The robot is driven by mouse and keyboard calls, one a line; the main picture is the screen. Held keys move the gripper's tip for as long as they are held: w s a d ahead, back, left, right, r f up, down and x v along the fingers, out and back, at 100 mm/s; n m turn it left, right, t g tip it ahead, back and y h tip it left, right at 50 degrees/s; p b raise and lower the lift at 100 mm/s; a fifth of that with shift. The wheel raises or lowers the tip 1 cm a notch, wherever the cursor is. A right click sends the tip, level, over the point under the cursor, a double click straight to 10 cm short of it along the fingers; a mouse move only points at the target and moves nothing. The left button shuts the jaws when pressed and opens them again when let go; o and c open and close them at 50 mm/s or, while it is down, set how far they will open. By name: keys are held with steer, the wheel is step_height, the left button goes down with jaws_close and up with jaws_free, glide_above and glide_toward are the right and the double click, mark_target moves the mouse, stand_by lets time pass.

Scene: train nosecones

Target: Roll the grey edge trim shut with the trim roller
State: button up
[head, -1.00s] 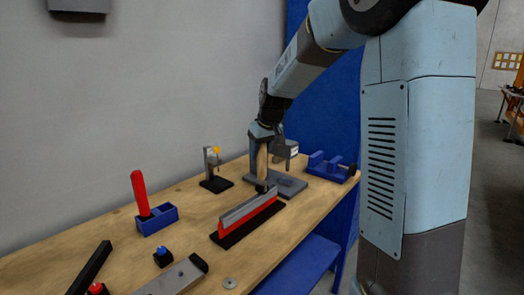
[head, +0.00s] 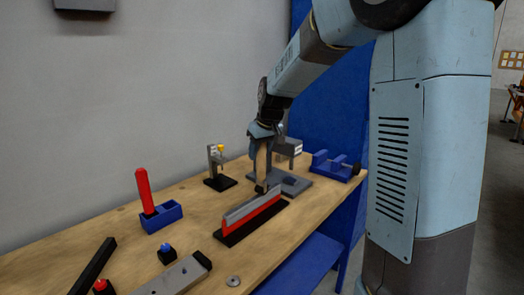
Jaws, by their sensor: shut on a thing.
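The grey edge trim (head: 242,211) runs along the top of a red panel edge (head: 262,215), which stands on a black base on the bench. My gripper (head: 262,183) points down at the far end of the trim. It is shut on a tool that I take for the trim roller (head: 260,189); only a small dark part shows at the trim's far end. Whether the roller touches the trim is too small to tell. How far the trim is closed cannot be made out.
A blue holder (head: 162,217) with a red-handled tool (head: 145,190) stands left. A small stand (head: 217,170), a grey press (head: 288,165) and a blue vise (head: 338,166) are at the back. A grey bar (head: 180,276) and black bar (head: 93,266) lie in front.

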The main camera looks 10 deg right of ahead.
steer(key=shift+s+a, duration=0.2)
steer(key=shift+a, duration=0.1)
steer(key=shift+s+a, duration=0.1)
steer(key=shift+s+a, duration=0.75)
steer(key=shift+a, duration=0.3)
stand_by(0.3)
steer(key=shift+s+a, duration=0.8)
steer(key=shift+a, duration=0.4)
steer(key=shift+s+a, duration=0.8)
steer(key=shift+a, duration=0.3)
